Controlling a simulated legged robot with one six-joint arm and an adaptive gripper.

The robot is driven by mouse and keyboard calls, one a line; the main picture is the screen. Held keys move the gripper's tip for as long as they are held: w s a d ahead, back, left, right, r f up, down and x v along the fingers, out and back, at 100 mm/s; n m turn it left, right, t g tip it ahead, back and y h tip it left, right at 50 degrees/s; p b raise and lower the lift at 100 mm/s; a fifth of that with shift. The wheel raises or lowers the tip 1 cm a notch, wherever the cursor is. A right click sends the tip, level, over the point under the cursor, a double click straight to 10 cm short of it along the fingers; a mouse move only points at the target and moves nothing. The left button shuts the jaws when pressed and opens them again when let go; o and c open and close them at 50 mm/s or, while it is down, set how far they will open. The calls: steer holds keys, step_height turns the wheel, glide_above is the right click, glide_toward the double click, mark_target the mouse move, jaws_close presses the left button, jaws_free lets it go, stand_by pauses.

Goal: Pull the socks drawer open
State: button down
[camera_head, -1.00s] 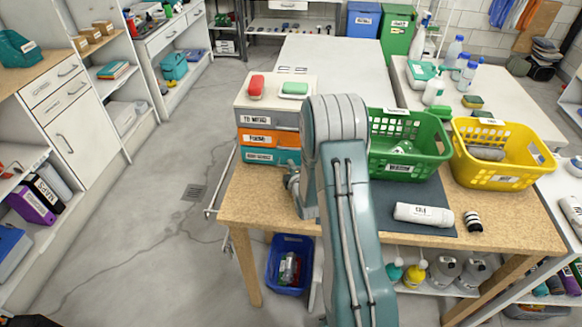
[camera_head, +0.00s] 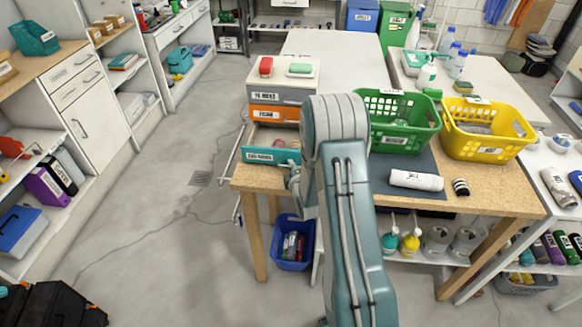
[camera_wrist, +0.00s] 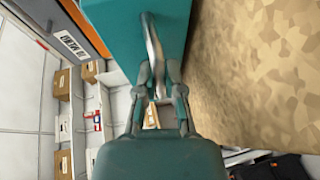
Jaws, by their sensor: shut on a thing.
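The small drawer unit (camera_head: 283,92) stands at the left end of the wooden table, with a grey drawer on top, an orange one (camera_head: 275,113) in the middle and a teal one (camera_head: 271,156) at the bottom. The teal drawer stands pulled out towards me, with reddish and pale things visible inside; its white label is blurred, perhaps reading socks. The two upper drawers are closed. My gripper (camera_wrist: 160,82) is shut on the teal drawer's metal bar handle (camera_wrist: 152,45) in the wrist view. In the head view my arm partly hides the gripper at the drawer's right front.
A red and a green item lie on top of the unit. A green basket (camera_head: 367,120) and a yellow basket (camera_head: 450,145) stand right of my arm. A white roll (camera_head: 416,180) lies on the dark mat. A blue bin (camera_head: 291,258) is under the table. Floor left is free.

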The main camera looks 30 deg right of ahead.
steer(key=shift+a+f, duration=0.1)
steer(key=shift+f, duration=0.1)
steer(key=c, duration=0.7)
jaws_free()
steer(key=shift+c, duration=0.2)
steer(key=shift+w, duration=0.1)
steer(key=shift+a+r, duration=0.1)
steer(key=shift+r, duration=0.05)
steer(key=v, duration=1.2)
